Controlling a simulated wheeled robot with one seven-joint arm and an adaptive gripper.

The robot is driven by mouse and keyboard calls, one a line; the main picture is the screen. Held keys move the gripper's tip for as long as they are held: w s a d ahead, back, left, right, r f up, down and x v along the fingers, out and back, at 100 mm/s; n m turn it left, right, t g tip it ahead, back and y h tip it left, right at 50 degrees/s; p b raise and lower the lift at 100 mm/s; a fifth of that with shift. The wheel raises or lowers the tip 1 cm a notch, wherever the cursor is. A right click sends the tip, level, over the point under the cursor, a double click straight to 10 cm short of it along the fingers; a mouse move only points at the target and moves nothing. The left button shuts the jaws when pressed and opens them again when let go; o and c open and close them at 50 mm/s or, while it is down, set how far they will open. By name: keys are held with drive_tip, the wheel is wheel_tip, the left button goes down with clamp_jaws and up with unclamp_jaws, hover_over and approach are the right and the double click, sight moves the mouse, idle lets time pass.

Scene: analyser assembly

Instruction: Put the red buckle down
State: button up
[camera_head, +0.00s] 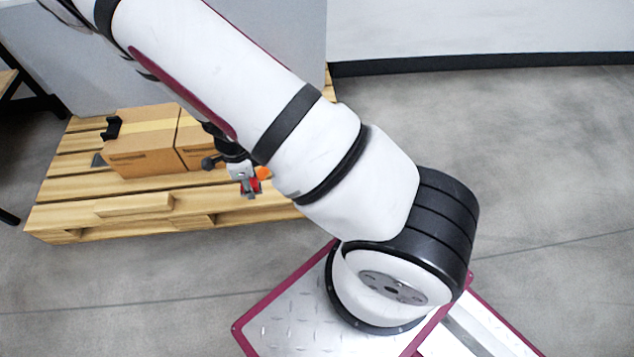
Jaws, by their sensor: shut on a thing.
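My gripper (248,188) shows small below my arm, in front of the cardboard boxes and above the front part of the wooden pallet as seen from here. It is shut on the red buckle (257,185), of which only a small red patch shows between and beside the grey fingers. The rest of the buckle is hidden by the fingers. I cannot tell how high the buckle is above the pallet. A small orange round thing (264,173) shows just right of the gripper; I cannot tell what it is.
The wooden pallet (135,205) stands on the grey floor and bears cardboard boxes (148,158). A black item (112,128) is at the left box's upper edge. Dark table legs (38,103) stand at far left. Grey partitions rise behind. Floor at right is clear.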

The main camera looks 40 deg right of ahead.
drive_tip(key=s+d+f+m+b, duration=0.1)
drive_tip(key=s+d+f+m, duration=0.45)
drive_tip(key=f+m, duration=0.35)
drive_tip(key=s+d+f+m, duration=0.5)
drive_tip(key=d+f+m, duration=0.1)
drive_tip(key=m, duration=0.4)
drive_tip(key=w+d, duration=0.4)
drive_tip(key=d, duration=0.1)
drive_tip(key=w+d+f+b, duration=0.1)
drive_tip(key=w+d, duration=0.2)
drive_tip(key=shift+w+d+p, duration=0.65)
drive_tip(key=shift+d+p, duration=0.2)
drive_tip(key=shift+p, duration=0.1)
drive_tip(key=shift+w+d+f, duration=0.15)
drive_tip(key=shift+w+d, duration=0.25)
drive_tip(key=shift+w, duration=0.1)
drive_tip(key=shift+w+d+f+p, duration=0.1)
drive_tip(key=shift+w+d+p, duration=0.35)
drive_tip(key=shift+d, duration=0.15)
drive_tip(key=shift+d, duration=0.1)
drive_tip(key=shift+f+b, duration=1)
drive_tip(key=shift+f, duration=0.75)
